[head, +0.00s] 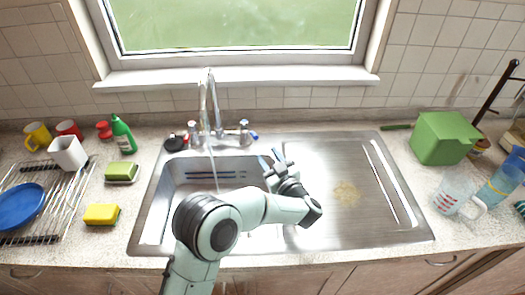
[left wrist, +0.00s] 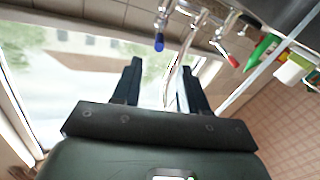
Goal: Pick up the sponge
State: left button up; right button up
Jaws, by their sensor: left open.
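A yellow sponge (head: 102,214) with a green edge lies on the counter left of the sink in the head view. A second block, green on top and pale below (head: 121,172), lies behind it and looks like another sponge. My left gripper (head: 270,160) is over the sink, well to the right of both, with its fingers pointing toward the faucet. In the left wrist view its two fingers (left wrist: 161,78) are apart with nothing between them. My right gripper is not in view.
The faucet (head: 208,105) stands behind the sink (head: 305,240). A green bottle (head: 123,134), a white cup (head: 68,152) and a dish rack with a blue plate (head: 20,205) are at left. A green box (head: 443,137) and a measuring jug (head: 454,190) are at right.

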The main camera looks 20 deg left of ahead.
aim_at(100, 215)
jog(key=k+l, duration=0.25)
jog(key=l, duration=0.15)
jog(key=k+l, duration=0.25)
jog(key=l, duration=0.2)
jog(key=k+l, duration=0.25)
jog(key=l, duration=0.15)
jog(key=k+l, duration=0.25)
jog(key=l, duration=0.15)
